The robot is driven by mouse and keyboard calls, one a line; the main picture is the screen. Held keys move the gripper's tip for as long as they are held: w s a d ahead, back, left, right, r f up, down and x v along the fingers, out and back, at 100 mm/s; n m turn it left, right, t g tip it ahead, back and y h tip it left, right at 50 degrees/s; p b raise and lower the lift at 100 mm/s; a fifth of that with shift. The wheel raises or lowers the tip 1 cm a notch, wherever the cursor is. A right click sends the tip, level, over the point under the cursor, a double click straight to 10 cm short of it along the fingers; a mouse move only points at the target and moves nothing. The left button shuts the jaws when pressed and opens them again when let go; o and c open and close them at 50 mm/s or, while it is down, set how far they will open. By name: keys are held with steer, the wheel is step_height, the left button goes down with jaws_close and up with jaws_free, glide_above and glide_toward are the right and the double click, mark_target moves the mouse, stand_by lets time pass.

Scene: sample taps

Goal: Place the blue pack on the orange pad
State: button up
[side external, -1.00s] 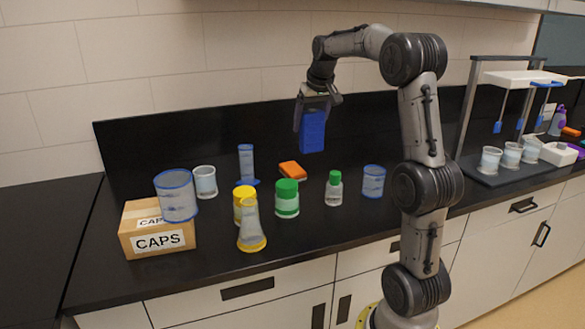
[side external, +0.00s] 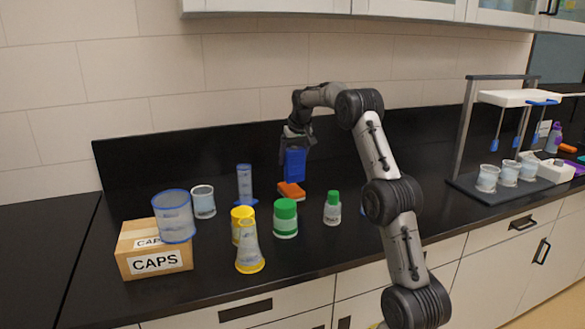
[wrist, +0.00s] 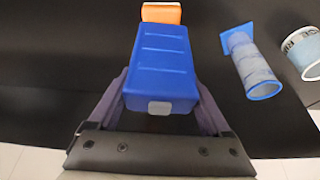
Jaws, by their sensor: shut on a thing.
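The blue pack (side external: 295,164) is a blue block held upright in my gripper (side external: 296,152). In the side view its lower end is just above the orange pad (side external: 291,190), which lies on the black counter. I cannot tell from the side view whether they touch. In the wrist view the blue pack (wrist: 161,65) fills the middle between the fingers of my gripper (wrist: 160,105). The orange pad (wrist: 161,13) shows past the pack's far end, and the rest of it is hidden by the pack.
A blue-rimmed cylinder (side external: 245,185) stands left of the pad. Green-capped bottles (side external: 285,220) (side external: 332,210), a yellow-capped jar (side external: 240,213) and a flask (side external: 249,250) stand in front. A CAPS box (side external: 155,262) is at left. The black back panel (side external: 140,170) rises behind.

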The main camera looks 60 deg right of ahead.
mark_target(292, 168)
steer(key=shift+s+a+x, duration=0.15)
steer(key=shift+x, duration=0.75)
steer(key=shift+s+a+x, duration=0.1)
steer(key=shift+x, duration=0.85)
steer(key=shift+f, duration=0.3)
steer(key=o, duration=1.4)
steer(key=shift+f, duration=0.1)
